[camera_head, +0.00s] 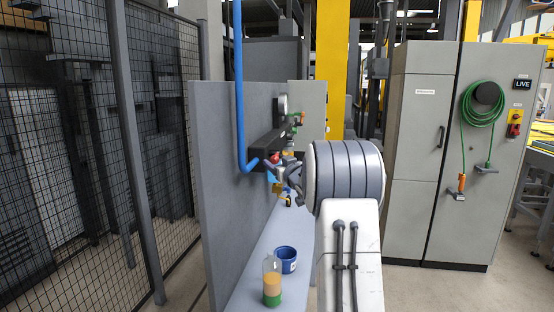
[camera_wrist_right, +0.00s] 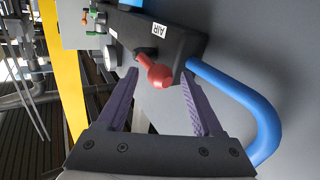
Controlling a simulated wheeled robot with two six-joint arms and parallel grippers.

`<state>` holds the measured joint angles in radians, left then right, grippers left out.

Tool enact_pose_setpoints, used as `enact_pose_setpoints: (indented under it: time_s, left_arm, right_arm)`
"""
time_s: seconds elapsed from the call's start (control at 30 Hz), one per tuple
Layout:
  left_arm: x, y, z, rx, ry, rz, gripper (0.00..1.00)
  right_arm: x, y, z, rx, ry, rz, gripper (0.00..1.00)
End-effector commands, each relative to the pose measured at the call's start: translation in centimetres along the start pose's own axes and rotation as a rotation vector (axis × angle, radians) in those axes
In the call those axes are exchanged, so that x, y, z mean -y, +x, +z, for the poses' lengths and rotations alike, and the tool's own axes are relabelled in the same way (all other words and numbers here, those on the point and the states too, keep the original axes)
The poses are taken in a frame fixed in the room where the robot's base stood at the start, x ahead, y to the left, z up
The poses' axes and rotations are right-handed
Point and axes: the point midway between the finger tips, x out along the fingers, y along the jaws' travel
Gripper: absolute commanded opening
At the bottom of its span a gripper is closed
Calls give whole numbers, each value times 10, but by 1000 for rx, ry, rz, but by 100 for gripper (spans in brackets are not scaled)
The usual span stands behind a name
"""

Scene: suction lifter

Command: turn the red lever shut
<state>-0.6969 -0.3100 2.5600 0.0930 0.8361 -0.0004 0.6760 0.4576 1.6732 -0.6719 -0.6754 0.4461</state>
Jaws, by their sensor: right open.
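The red lever (camera_wrist_right: 157,74) has a rounded knob and sticks out from a black block (camera_wrist_right: 170,40) labelled AIR. In the right wrist view the knob lies between the two purple fingers of my right gripper (camera_wrist_right: 160,80), which is open, with a gap on each side. I cannot tell how deep the knob sits between the fingers. In the head view my right gripper (camera_head: 273,167) is at the black block on the grey panel, and the lever (camera_head: 275,157) shows only as a small red spot, partly hidden by the gripper. My left gripper is not in view.
A blue pipe (camera_head: 240,90) runs down the grey panel (camera_head: 220,180) into the block. A gauge and small green and orange fittings (camera_head: 297,119) sit farther along. A blue cup (camera_head: 286,259) and a bottle (camera_head: 271,283) stand on the ledge below.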

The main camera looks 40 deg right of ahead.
Motion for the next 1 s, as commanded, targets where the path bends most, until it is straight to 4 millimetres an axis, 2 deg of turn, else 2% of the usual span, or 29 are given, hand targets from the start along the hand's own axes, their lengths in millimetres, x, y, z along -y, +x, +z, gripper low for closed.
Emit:
enact_pose_setpoints:
  time_s: [0.1, 0.37, 0.4, 0.53, 0.57, 1.0]
  left_arm:
    - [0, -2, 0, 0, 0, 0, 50]
    - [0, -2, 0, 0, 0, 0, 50]
    - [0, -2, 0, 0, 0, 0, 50]
    - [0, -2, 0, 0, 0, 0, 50]
    - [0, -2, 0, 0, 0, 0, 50]
    - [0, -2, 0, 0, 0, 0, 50]
  right_arm:
    - [0, 6, 0, 0, 0, 0, 68]
    - [0, 7, 0, 0, -1, 0, 68]
    - [0, 7, 0, 0, -1, 0, 52]
    - [0, 6, 0, 0, -1, 0, 3]
    - [0, 6, 0, 0, -1, 0, 0]
    - [0, 6, 0, 0, -1, 0, 0]
